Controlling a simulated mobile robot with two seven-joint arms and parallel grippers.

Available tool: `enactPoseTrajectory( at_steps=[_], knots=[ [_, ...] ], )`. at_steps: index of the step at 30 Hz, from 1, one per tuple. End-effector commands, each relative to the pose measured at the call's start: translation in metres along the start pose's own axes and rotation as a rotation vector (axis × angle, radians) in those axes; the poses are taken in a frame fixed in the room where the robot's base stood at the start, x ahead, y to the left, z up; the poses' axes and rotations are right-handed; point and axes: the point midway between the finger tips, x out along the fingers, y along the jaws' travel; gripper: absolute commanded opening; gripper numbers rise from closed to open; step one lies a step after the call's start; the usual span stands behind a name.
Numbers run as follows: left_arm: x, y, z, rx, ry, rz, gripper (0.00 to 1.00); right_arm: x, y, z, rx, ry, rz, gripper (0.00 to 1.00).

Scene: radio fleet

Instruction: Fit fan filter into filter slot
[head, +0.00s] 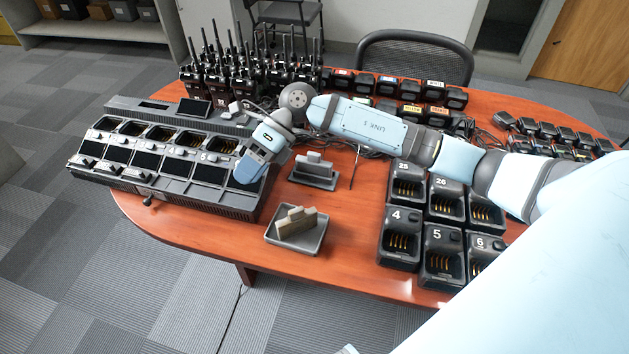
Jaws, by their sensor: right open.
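A tan block with a stepped outline (297,220), which looks like the fan filter, stands in a small grey tray (284,245) near the table's front edge. A long grey multi-bay charger (232,204) lies at the left. I cannot pick out the filter slot on it; my gripper covers part of its right end. My right gripper (247,173) points down at that right end, open, with nothing seen in it. Whether it touches the charger is unclear. It is to the left of and behind the tan block. My left gripper is not in view.
A grey piece on a base (314,170) stands behind the tray. Numbered charging cups (441,251) fill the table's front right. Several radios (245,80) and black battery packs (388,85) stand at the back. Cables lie mid-table. Bare wood surrounds the tray.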

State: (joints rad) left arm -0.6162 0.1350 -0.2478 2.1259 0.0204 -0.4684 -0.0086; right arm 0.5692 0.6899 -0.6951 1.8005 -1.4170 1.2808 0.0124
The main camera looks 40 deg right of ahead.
Motion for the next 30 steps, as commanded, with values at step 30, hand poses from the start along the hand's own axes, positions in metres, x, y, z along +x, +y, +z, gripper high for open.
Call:
enactPoseTrajectory(
  at_steps=[30],
  knots=[
    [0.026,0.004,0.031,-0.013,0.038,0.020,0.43,-0.137,-0.168,-0.048,-0.001,0.456,-0.858,0.45]
  ],
)
